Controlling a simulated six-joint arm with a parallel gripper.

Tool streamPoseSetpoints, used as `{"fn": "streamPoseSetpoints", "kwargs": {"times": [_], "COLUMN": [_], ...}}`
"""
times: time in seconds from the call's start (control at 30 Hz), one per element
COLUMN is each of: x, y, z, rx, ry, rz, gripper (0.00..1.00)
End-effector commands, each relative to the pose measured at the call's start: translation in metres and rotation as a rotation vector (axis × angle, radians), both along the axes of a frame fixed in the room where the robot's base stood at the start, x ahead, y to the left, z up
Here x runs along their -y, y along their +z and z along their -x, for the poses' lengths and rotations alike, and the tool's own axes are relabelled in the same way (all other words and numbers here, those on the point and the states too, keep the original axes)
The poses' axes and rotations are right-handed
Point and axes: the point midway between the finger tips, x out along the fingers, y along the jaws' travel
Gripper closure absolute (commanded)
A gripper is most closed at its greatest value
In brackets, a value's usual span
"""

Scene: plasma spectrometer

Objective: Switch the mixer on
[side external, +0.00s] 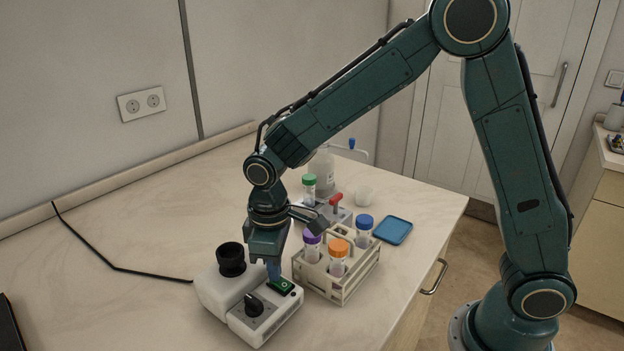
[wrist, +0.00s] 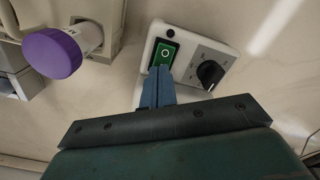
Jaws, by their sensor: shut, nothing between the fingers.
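The mixer (side external: 222,295) is a white box on the bench with a black cup holder (side external: 231,259) on top, a black knob (side external: 254,305) and a green rocker switch (side external: 281,286). In the wrist view the switch (wrist: 163,54) shows a white circle mark at its near part, and the knob (wrist: 210,73) sits to its right. My gripper (side external: 274,276) points down over the switch, fingers together with nothing between them. In the wrist view its blue fingertips (wrist: 159,72) are at the switch's lower edge; whether they touch it I cannot tell.
A rack (side external: 345,290) with purple-capped and orange-capped tubes and a blue-capped tube stands close right of the mixer. Behind it are a green-capped tube (side external: 309,188), a bottle (side external: 322,170) and a blue tray (side external: 393,231). A black cable (side external: 115,267) runs left.

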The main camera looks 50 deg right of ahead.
Motion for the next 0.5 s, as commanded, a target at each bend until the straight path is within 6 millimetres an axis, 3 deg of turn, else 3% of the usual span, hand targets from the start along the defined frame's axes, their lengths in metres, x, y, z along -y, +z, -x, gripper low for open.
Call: {"fn": "streamPoseSetpoints", "kwargs": {"times": [0.5], "x": [0.0002], "y": [-0.0049], "z": [0.0007], "rx": [-0.003], "ry": [0.000], "rz": [0.001], "gripper": [1.00]}}
